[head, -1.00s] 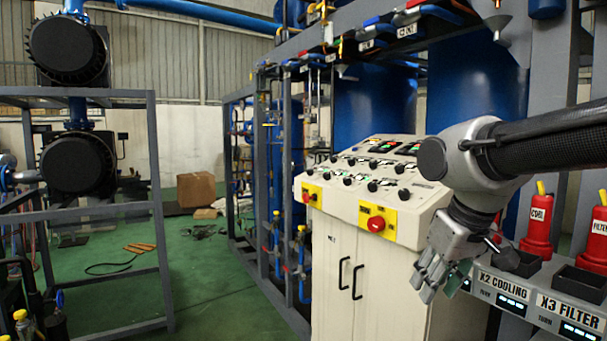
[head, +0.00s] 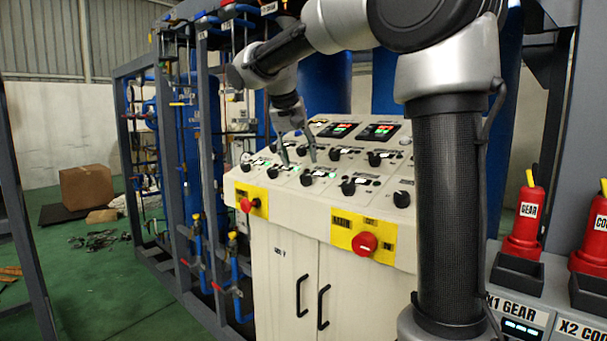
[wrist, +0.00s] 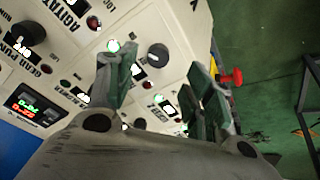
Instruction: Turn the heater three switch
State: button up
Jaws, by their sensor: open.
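The sloped control panel (head: 330,207) carries two rows of black switch knobs with small lights. My gripper (head: 298,160) is over the left part of the panel, fingers pointing down and apart, with nothing held. In the head view a front-row knob (head: 307,177) is just below the right fingertip. In the wrist view my open gripper (wrist: 165,90) has its green-padded fingers spread over the panel. A black knob (wrist: 157,55) shows between and beyond them. The labels are too small or partly covered, so I cannot tell which knob is heater three. Whether a fingertip touches the panel is unclear.
Red emergency buttons (head: 365,244) stick out from yellow plates on the panel's front. A blue pipe rack (head: 190,150) stands close on the left. Red containers (head: 524,225) stand in holders at right.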

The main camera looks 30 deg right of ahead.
aim_at(305, 176)
jog(key=x, duration=0.6)
jog(key=shift+w+d+f, duration=0.1)
jog(key=shift+d, duration=0.15)
jog(key=c, duration=1)
